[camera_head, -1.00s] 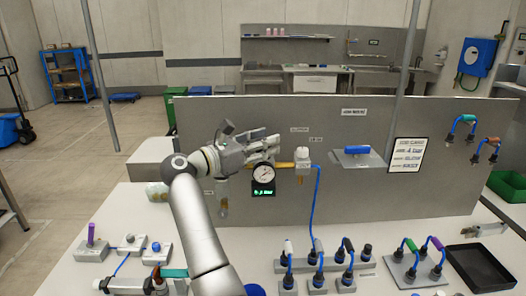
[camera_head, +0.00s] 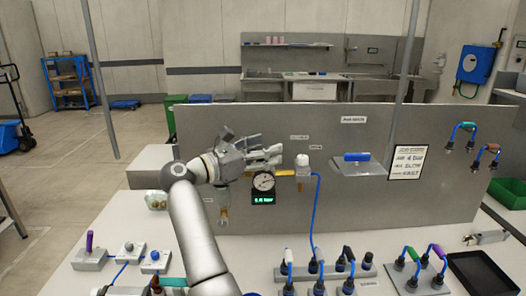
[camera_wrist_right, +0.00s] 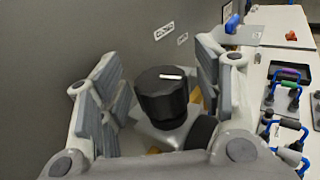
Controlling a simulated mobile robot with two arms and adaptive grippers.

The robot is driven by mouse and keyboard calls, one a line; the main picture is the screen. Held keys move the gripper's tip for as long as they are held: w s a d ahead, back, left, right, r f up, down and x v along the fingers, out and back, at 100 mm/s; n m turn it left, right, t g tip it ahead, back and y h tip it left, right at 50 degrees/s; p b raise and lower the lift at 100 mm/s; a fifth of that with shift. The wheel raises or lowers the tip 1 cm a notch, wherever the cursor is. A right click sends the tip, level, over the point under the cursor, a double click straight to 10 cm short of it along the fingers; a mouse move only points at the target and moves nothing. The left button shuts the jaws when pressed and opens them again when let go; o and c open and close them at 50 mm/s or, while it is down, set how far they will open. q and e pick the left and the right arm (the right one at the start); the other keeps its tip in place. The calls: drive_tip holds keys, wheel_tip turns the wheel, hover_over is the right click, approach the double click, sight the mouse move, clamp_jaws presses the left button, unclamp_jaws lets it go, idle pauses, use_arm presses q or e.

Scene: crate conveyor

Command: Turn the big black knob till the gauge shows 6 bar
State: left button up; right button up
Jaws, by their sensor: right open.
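The big black knob (camera_wrist_right: 162,98) shows in the right wrist view, with a white mark on its top. My right gripper (camera_wrist_right: 160,85) is open, its fingers on either side of the knob with gaps between. In the head view the right gripper (camera_head: 268,154) is in front of the grey panel, just above the gauge, and hides the knob. The round gauge (camera_head: 263,182) has a white dial. The green digital display (camera_head: 263,199) below it seems to read 5.6 bar, but the digits are small. My left gripper is not in view.
A yellow pipe (camera_head: 285,173) runs right from the gauge to a white-topped fitting (camera_head: 302,162) with a blue hose. A blue-handled plate (camera_head: 357,163) and a sign (camera_head: 406,162) are farther right. Several plugs stand on the white table below, with a black tray (camera_head: 482,275) at right.

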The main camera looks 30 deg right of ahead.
sight(263, 148)
wheel_tip(263, 148, up, 10)
drive_tip(key=shift+f, duration=0.1)
idle(0.4)
